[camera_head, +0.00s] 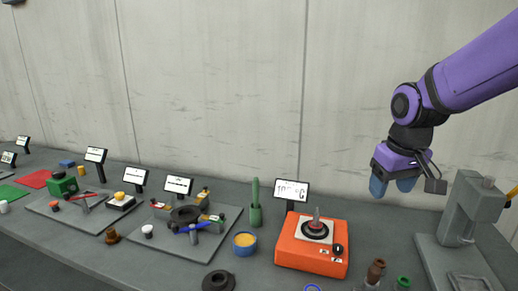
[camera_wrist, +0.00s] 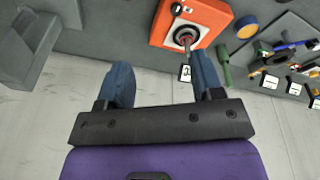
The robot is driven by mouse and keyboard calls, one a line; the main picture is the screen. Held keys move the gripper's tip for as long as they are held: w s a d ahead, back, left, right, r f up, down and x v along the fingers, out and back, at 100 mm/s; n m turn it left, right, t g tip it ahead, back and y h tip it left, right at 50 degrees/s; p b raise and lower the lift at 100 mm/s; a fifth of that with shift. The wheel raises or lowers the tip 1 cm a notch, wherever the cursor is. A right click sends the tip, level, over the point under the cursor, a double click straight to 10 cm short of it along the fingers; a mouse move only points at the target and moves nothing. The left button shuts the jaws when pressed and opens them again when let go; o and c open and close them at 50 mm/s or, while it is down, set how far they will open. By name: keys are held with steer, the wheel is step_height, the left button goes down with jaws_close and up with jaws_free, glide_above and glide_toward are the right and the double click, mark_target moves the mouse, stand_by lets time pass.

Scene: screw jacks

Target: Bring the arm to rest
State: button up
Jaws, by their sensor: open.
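My purple arm reaches in from the upper right of the head view. My gripper (camera_head: 393,187) hangs above the back of the bench, between an orange box and a grey press. Its blue fingers point down. In the wrist view my gripper (camera_wrist: 162,85) shows two blue fingers held apart with nothing between them. It touches no object that I can see.
The orange box (camera_head: 312,246) with a dark upright knob stands below left. The grey press (camera_head: 470,212) stands at the right. A green bottle-like item (camera_head: 256,205), a blue-rimmed yellow pot (camera_head: 245,243) and grey boards (camera_head: 187,244) with parts fill the bench (camera_head: 140,272) leftward.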

steer(key=s+d+r+m+t, duration=0.1)
steer(key=s+r, duration=0.2)
steer(key=s, duration=0.6)
steer(key=s+d+r+m+t, duration=0.1)
steer(key=s+d+r, duration=0.1)
steer(key=s, duration=0.7)
steer(key=shift+r+t, duration=0.4)
steer(key=shift+r, duration=0.25)
